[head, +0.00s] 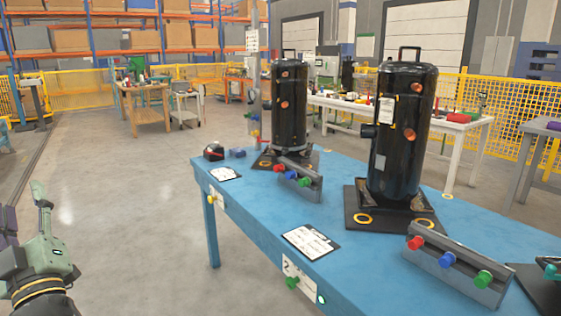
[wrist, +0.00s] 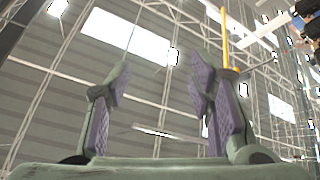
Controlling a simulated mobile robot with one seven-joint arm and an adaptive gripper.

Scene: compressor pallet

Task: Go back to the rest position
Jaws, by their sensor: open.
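My gripper (wrist: 160,72) is open in the wrist view, its two purple-padded fingers apart with nothing between them. The wrist view looks up at the roof, with beams and bright skylights behind the fingers. In the head view part of my green gripper (head: 24,235) shows at the lower left edge, pointing up and partly cut off. It is over open floor, well left of the blue table (head: 260,222) and touching nothing there.
On the blue table stand two black compressors (head: 289,105) (head: 401,140). Grey blocks with coloured caps (head: 300,184) (head: 455,266) lie in front of them. Label cards (head: 310,243) lie near the edge. The floor (head: 140,200) between my gripper and the table is clear.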

